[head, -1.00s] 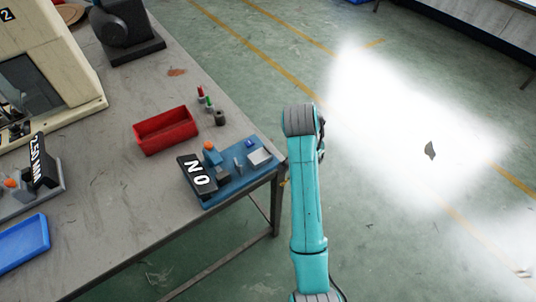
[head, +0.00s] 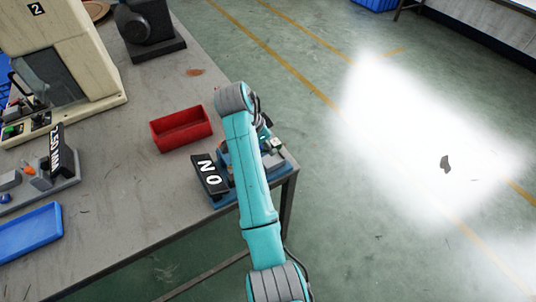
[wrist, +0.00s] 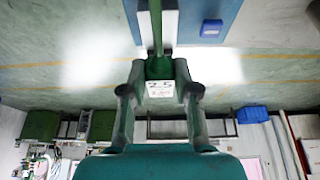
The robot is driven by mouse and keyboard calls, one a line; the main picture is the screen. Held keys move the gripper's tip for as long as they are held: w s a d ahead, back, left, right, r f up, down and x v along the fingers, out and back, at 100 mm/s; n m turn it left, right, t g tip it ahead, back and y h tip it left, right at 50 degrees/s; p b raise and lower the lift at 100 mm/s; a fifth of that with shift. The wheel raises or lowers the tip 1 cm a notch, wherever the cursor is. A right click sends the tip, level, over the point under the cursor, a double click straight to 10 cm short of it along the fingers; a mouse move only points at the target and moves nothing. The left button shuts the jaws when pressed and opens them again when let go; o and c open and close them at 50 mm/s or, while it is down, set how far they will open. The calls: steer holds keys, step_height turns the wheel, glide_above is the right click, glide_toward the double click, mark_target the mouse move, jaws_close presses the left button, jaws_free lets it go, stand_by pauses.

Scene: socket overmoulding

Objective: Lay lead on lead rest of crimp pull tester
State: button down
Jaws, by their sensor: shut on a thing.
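My gripper (wrist: 158,96) is shut on a green lead (wrist: 156,68) with a white "2.5" label; a thin green part of it runs up out of the wrist view. In the head view my arm largely hides the gripper (head: 267,141), over the right part of the blue-based fixture (head: 284,163), which appears to be the crimp pull tester. Its dark sign (head: 209,176) with white letters shows left of my arm. A blue surface is above the gripper in the wrist view (wrist: 216,12). The lead rest is hidden, so contact with it cannot be told.
A red bin (head: 181,129) stands behind the fixture. A gauge with a "2.50 MM" sign (head: 62,150) and a blue tray (head: 30,232) are at left. A beige machine (head: 75,55) stands behind. The table edge runs close by the fixture's right side.

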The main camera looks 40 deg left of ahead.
mark_target(268, 161)
steer(key=shift+f, duration=2.35)
steer(key=c, duration=0.9)
jaws_free()
steer(key=shift+f, duration=0.1)
steer(key=shift+o, duration=0.2)
